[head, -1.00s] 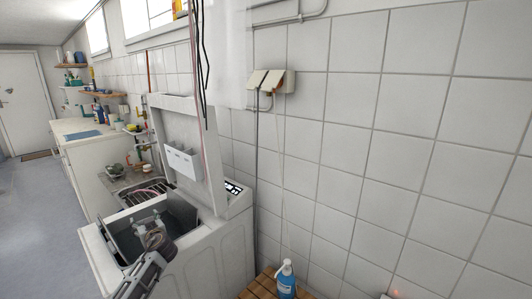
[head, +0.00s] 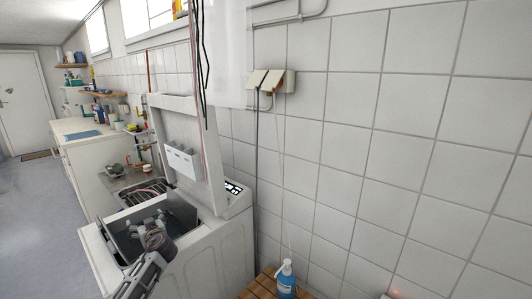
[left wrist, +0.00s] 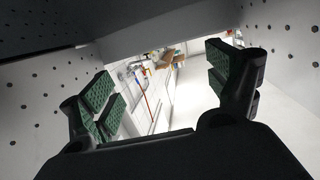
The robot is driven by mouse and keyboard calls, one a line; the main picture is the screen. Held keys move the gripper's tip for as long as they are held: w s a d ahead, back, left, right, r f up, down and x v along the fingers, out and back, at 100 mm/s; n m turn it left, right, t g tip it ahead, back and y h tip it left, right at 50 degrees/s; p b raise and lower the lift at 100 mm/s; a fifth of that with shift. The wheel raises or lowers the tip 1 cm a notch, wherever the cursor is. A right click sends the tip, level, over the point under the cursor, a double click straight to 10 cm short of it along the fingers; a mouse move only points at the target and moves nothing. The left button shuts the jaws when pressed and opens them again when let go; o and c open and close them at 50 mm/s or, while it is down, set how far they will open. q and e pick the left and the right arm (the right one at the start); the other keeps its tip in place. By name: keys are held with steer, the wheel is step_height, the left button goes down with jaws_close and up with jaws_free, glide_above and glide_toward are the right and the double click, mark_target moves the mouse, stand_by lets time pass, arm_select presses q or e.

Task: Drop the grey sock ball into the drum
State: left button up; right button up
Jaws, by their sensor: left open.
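The washing machine is a white top-loader with its lid up, and its grey drum (head: 180,218) is open at the top. My left gripper (head: 150,222) is at the drum opening, with the arm coming in from the lower left. In the left wrist view, perforated metal drum walls (left wrist: 28,98) stand on both sides of the left gripper (left wrist: 163,80). Its green-padded fingers are spread, with nothing between them. I cannot see the grey sock ball in either view; the drum floor is hidden. My right gripper is not in view.
The raised lid (head: 186,125) stands behind the opening, near the tiled wall. A blue bottle (head: 286,280) stands on a slatted wooden surface (head: 264,284) at the right. A sink (head: 147,192) and a white counter (head: 82,130) lie farther back. The floor at left is clear.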

arm_select(q)
step_height(320, 180, up, 10)
stand_by(0.7)
steer(key=shift+f, duration=0.1)
stand_by(0.6)
